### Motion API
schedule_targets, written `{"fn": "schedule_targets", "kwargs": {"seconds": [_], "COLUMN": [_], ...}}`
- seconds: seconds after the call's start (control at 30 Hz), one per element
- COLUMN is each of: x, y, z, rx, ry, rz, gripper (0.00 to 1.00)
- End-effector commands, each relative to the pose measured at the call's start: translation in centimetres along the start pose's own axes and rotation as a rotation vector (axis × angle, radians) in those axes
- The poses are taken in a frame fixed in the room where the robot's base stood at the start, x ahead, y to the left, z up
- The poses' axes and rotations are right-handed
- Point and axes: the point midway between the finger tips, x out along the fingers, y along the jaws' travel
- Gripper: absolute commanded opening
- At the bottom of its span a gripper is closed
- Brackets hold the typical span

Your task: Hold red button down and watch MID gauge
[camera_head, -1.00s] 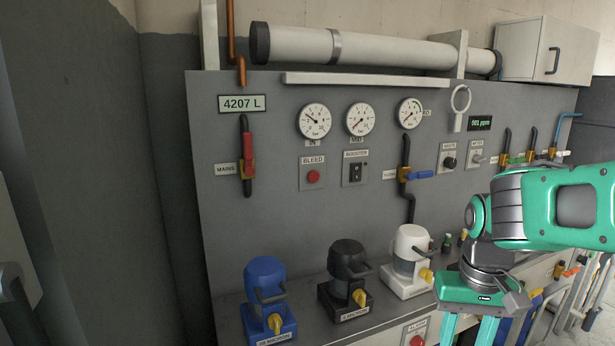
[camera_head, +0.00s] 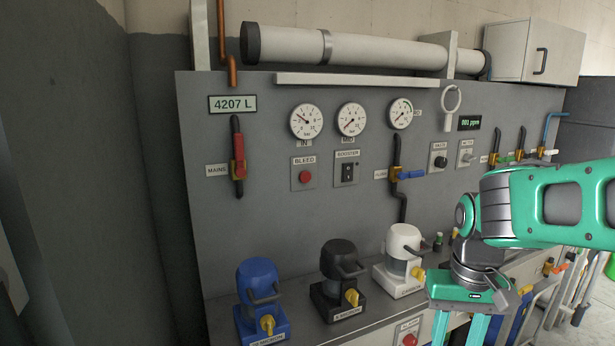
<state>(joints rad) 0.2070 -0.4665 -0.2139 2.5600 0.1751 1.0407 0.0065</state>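The red button (camera_head: 305,177) sits on a small plate labelled BLEED on the grey wall panel. The MID gauge (camera_head: 351,119) is a round white dial above and right of it, its needle pointing to the lower left. My gripper (camera_head: 462,328) hangs at the lower right in front of the bench, pointing down and well apart from the BLEED button. Its two teal fingers are spread with a gap between them, and I see nothing held. The fingertips are cut off by the bottom edge. A second red button (camera_head: 410,340), under an ALARM label, shows lower down, left of my gripper.
Blue (camera_head: 257,280), black (camera_head: 341,262) and white (camera_head: 403,245) filter housings stand on the bench below the panel. A red-handled MAINS valve (camera_head: 239,156) is left of BLEED, and a BOOSTER switch (camera_head: 347,171) right of it. A blue-handled valve (camera_head: 410,175) sticks out further right.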

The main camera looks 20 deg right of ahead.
Motion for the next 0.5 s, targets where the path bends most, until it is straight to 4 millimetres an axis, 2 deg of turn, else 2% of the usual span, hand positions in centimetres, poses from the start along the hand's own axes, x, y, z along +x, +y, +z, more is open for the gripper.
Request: {"fn": "schedule_targets", "kwargs": {"seconds": [0.17, 0.2, 0.33, 0.37, 0.5], "x": [0.00, 0.00, 0.00, 0.00, 0.00], "y": [0.00, 0.00, 0.00, 0.00, 0.00], "z": [0.00, 0.00, 0.00, 0.00, 0.00], "rx": [0.000, 0.000, 0.000, 0.000, 0.000], "ry": [0.000, 0.000, 0.000, 0.000, 0.000], "rz": [0.000, 0.000, 0.000, 0.000, 0.000], "gripper": [0.38, 0.35, 0.04, 0.00, 0.00]}}
